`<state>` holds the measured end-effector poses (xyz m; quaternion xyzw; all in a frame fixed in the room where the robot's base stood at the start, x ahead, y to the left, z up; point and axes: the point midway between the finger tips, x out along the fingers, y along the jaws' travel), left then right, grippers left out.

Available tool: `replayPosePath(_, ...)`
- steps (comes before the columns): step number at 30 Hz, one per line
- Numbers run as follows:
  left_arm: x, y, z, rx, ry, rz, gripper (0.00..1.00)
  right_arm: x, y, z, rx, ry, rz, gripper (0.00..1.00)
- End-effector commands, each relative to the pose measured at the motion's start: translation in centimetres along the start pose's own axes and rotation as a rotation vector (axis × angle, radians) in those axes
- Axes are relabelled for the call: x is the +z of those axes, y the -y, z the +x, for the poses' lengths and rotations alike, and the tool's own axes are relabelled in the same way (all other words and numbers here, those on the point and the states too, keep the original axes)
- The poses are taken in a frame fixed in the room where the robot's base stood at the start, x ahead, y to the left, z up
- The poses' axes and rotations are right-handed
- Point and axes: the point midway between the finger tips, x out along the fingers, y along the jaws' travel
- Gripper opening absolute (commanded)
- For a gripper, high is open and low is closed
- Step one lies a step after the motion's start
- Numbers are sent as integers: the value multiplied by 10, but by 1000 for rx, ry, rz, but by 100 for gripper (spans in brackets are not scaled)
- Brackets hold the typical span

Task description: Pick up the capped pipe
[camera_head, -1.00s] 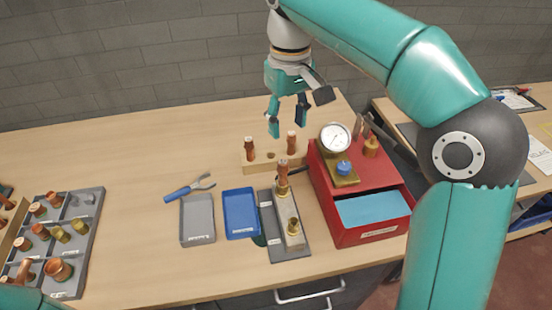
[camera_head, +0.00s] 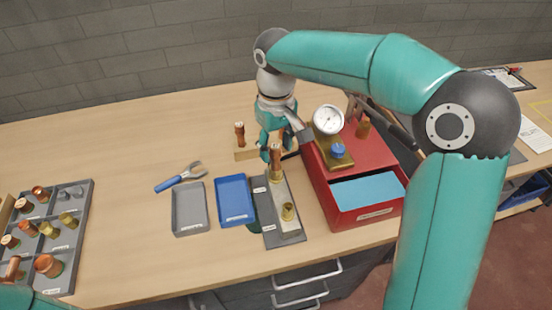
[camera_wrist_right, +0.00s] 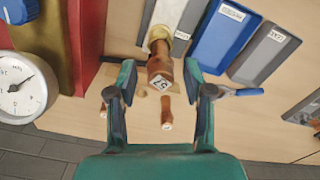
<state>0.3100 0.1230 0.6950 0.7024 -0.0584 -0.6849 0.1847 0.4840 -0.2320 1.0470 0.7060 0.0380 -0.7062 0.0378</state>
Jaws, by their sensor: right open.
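A copper capped pipe (camera_head: 275,158) stands upright in the brass fitting of a small test fixture (camera_head: 285,205) on a dark grey plate. In the right wrist view the capped pipe (camera_wrist_right: 160,72) carries a white numbered label and appears between my fingers. My right gripper (camera_wrist_right: 160,85) is open around it, with a gap at each side; contact is not visible. In the head view the right gripper (camera_head: 271,148) is at the pipe's upper part. Another copper pipe (camera_head: 240,134) stands in a wooden block (camera_head: 246,154) behind. My left gripper is out of view.
A red box with a pressure gauge (camera_head: 328,120) stands close to the right. A compartment tray of fittings (camera_head: 75,248) is at far left. Bare tabletop lies between.

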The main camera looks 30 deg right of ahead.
Motion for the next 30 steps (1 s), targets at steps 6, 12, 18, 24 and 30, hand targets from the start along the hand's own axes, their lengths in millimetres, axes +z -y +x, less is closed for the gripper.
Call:
replayPosePath(6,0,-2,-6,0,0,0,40,2,0,31,1,4,0,51)
replayPosePath(12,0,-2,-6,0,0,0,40,1,1,44,0,1,-1,51)
replayPosePath(18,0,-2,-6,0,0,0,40,1,1,44,0,0,-1,48)
replayPosePath(24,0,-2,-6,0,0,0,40,1,1,44,0,0,-1,14)
replayPosePath(30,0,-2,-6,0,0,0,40,1,1,44,0,0,-1,0)
